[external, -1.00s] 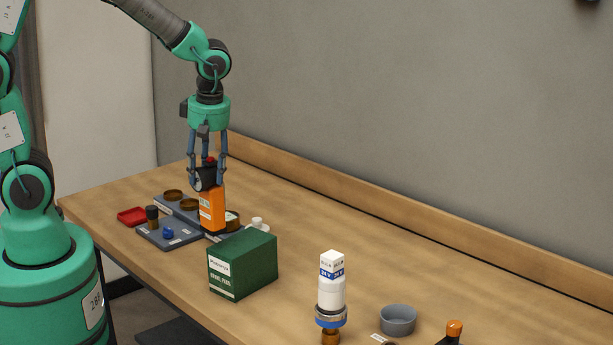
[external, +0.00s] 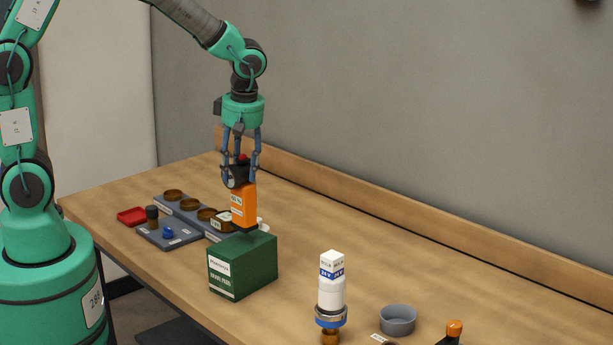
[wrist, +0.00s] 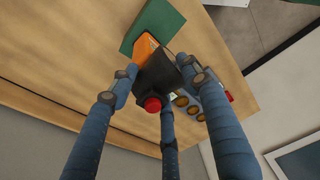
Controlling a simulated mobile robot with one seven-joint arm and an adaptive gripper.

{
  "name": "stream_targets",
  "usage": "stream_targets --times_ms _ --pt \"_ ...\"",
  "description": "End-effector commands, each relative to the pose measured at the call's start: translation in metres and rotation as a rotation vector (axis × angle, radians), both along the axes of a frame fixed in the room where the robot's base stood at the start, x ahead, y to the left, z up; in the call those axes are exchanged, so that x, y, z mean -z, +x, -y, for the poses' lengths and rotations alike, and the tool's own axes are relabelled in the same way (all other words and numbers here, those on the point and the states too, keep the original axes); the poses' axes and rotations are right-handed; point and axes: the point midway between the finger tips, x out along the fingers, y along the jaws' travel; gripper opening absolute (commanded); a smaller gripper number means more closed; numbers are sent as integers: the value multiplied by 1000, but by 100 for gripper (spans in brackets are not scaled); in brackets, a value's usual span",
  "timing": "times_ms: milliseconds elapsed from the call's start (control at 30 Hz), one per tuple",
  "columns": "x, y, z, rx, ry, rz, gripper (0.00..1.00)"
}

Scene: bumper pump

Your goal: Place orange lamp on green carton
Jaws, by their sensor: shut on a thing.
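My gripper (external: 241,177) is shut on the orange lamp (external: 243,205), which has a black head and a red button on top. The lamp hangs upright, its lower end just above or at the far part of the green carton's top; I cannot tell whether they touch. The green carton (external: 243,272) stands on the table with white labels on its front. In the wrist view the lamp (wrist: 146,48) shows between my fingers (wrist: 160,95), with the green carton (wrist: 160,22) beyond it. The lamp's lower end is partly hidden there.
Behind the carton are grey trays (external: 168,236) with round brown pieces and small bottles, and a red dish (external: 132,216). The table between is clear.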

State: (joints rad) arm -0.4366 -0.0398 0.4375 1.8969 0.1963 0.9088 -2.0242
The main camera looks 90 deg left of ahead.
Motion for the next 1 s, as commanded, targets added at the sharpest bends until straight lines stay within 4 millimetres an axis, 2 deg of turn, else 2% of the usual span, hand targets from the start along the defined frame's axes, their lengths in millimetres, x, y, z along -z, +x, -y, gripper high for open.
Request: stream_targets --times_ms 167,500,967,1000 --pt "5 0 0 0 0 0 0" --pt "34 0 0 0 1 1 0" --pt "38 0 0 0 1 1 0" --pt "38 0 0 0 0 0 55"
